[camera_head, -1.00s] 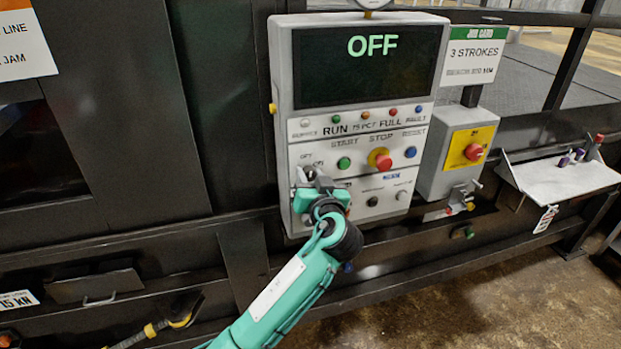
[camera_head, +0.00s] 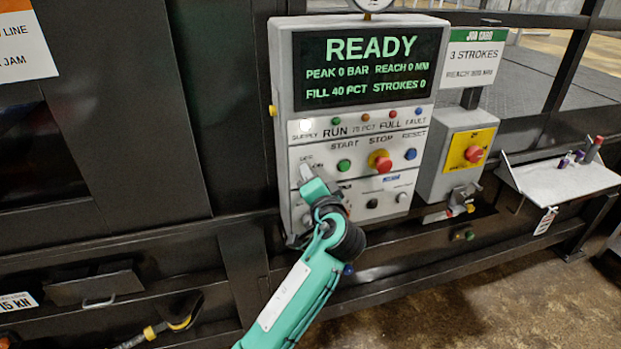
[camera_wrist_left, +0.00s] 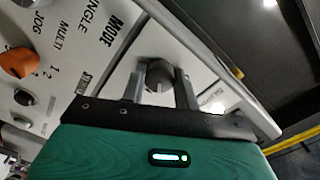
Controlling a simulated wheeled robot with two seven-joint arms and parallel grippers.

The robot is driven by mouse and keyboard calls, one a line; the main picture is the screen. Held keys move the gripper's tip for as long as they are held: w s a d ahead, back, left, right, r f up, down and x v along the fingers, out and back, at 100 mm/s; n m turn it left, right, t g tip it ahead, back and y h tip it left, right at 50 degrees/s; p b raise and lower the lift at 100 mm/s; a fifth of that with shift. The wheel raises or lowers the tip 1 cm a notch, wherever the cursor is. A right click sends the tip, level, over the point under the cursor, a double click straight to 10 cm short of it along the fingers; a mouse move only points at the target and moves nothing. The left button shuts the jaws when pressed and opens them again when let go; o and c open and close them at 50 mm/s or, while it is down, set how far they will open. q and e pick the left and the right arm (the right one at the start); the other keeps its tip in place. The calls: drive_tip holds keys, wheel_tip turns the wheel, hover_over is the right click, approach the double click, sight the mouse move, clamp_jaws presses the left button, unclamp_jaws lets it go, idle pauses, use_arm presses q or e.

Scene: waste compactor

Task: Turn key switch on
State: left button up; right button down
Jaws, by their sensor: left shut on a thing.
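The key switch (camera_wrist_left: 159,76) shows in the left wrist view as a round grey piece between my two fingers. In the head view it sits at the left of the control panel (camera_head: 284,110), by the OFF and ON labels, mostly hidden by my gripper. My left gripper (camera_head: 307,172) is shut on it; its fingers also show in the left wrist view (camera_wrist_left: 160,88). The exact angle of the key is hard to tell. The screen (camera_head: 367,68) reads READY, with green lines of values below. The supply lamp (camera_head: 306,125) glows white. My right gripper is not in view.
Close to the gripper are the green start button (camera_head: 344,166), the red stop button (camera_head: 380,161) and the blue reset button (camera_head: 410,154). An orange knob (camera_wrist_left: 19,62) shows in the left wrist view. A grey box with a red knob (camera_head: 473,154) stands to the right.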

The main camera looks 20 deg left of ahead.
use_arm(q)
drive_tip(key=shift+m, duration=0.7)
drive_tip(key=o, duration=1)
drive_tip(key=shift+c, duration=0.2)
drive_tip(key=shift+d, duration=0.1)
drive_tip(key=v, duration=1.4)
drive_tip(key=shift+w, duration=0.15)
